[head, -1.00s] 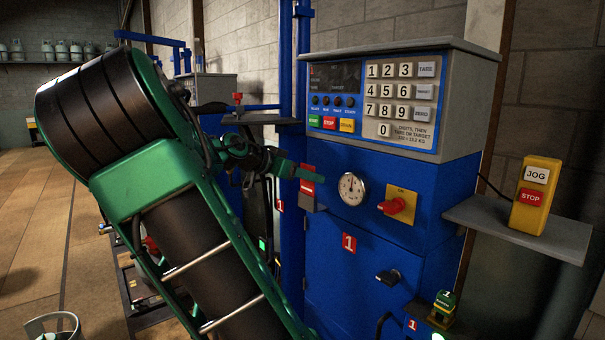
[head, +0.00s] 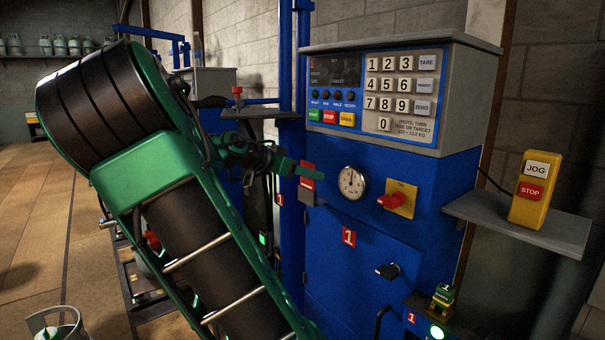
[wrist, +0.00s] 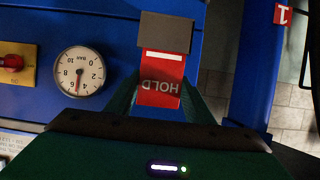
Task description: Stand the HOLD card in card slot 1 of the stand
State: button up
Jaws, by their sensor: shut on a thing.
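The red HOLD card (wrist: 161,85) has a white stripe and reads upside down in the wrist view. It sits between the green fingers of my gripper (wrist: 162,100), which is shut on it. The card's striped end meets a grey block (wrist: 167,32) on the blue cabinet, which looks like the card slot; I cannot tell how deep the card goes in. In the head view my gripper (head: 308,170) is at the cabinet's left front edge, partly covering the red card (head: 307,183), with the grey block (head: 308,196) just below.
A pressure gauge (head: 352,182) and a red knob (head: 391,202) are on the cabinet front, right of the card. The blue cabinet (head: 340,280) carries a keypad panel (head: 402,95) above. A blue post (head: 291,130) stands close on the left. A yellow JOG/STOP box (head: 535,192) sits on a right shelf.

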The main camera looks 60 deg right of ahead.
jog(key=shift+f, duration=0.6)
dwell(0.3)
jog(key=o, duration=1.1)
jog(key=shift+o, duration=0.2)
jog(key=shift+a, duration=0.15)
jog(key=v, duration=1)
jog(key=shift+w+a, duration=0.15)
jog(key=shift+a, duration=0.05)
